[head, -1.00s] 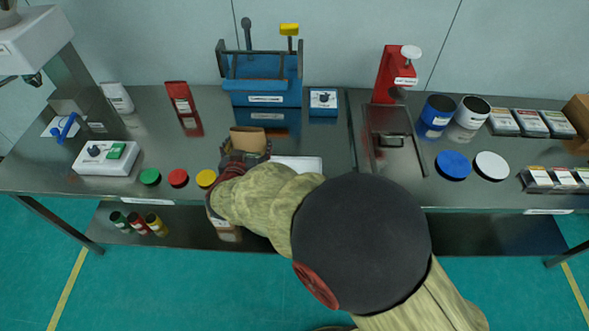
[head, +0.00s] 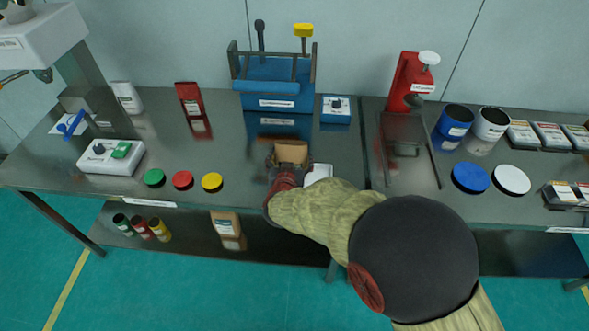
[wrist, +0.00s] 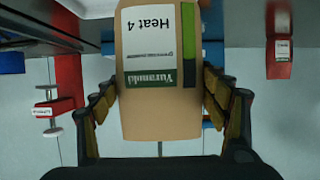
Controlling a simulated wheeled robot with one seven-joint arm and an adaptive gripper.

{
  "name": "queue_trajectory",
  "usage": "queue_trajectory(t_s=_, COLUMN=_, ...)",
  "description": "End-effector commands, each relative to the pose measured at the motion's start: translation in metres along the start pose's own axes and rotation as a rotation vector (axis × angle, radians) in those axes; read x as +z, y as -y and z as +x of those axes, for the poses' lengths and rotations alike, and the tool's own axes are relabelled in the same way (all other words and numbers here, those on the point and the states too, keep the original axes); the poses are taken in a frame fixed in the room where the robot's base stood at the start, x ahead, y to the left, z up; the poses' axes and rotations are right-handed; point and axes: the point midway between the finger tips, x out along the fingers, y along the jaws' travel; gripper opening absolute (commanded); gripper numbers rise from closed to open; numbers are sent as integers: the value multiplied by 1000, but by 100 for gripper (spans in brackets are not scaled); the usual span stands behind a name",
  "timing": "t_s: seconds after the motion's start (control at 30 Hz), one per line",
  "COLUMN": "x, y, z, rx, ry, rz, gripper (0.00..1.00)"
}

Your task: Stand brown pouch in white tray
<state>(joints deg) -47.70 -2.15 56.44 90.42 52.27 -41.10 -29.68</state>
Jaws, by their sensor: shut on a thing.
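A brown pouch (head: 291,153) is held in my gripper (head: 289,163) above or at the left part of the white tray (head: 319,171). In the wrist view the fingers (wrist: 160,95) close on both sides of the pouch (wrist: 160,118). Its label reads upside down there, in a picture that is itself inverted, so the pouch looks upright. My gripper and arm hide much of the tray. I cannot tell whether the pouch's bottom touches it.
Another brown pouch (head: 226,223) stands on the lower shelf. Red (head: 182,180) and yellow (head: 212,181) lids lie left of my gripper. A blue sealer (head: 278,90) stands behind, a red press (head: 408,82) at right.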

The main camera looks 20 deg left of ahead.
Motion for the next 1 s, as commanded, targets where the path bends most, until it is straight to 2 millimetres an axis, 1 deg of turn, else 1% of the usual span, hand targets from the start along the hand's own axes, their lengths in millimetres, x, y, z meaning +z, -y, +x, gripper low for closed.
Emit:
queue_trajectory(t_s=0.17, x=7, y=-7, z=6, rx=1, ry=-1, rz=1, gripper=23)
queue_trajectory(t_s=0.23, x=14, y=-11, z=11, rx=1, ry=0, rz=1, gripper=23)
queue_trajectory(t_s=0.3, x=26, y=-10, z=15, rx=0, ry=0, rz=0, gripper=23)
queue_trajectory(t_s=0.4, x=37, y=-10, z=20, rx=0, ry=-1, rz=1, gripper=23)
queue_trajectory(t_s=0.67, x=36, y=-9, z=20, rx=0, ry=-2, rz=1, gripper=23)
queue_trajectory(t_s=0.8, x=40, y=-9, z=21, rx=0, ry=-1, rz=1, gripper=23)
queue_trajectory(t_s=0.83, x=41, y=-10, z=21, rx=0, ry=0, rz=0, gripper=75)
queue_trajectory(t_s=1.0, x=40, y=-9, z=21, rx=0, ry=0, rz=1, gripper=84)
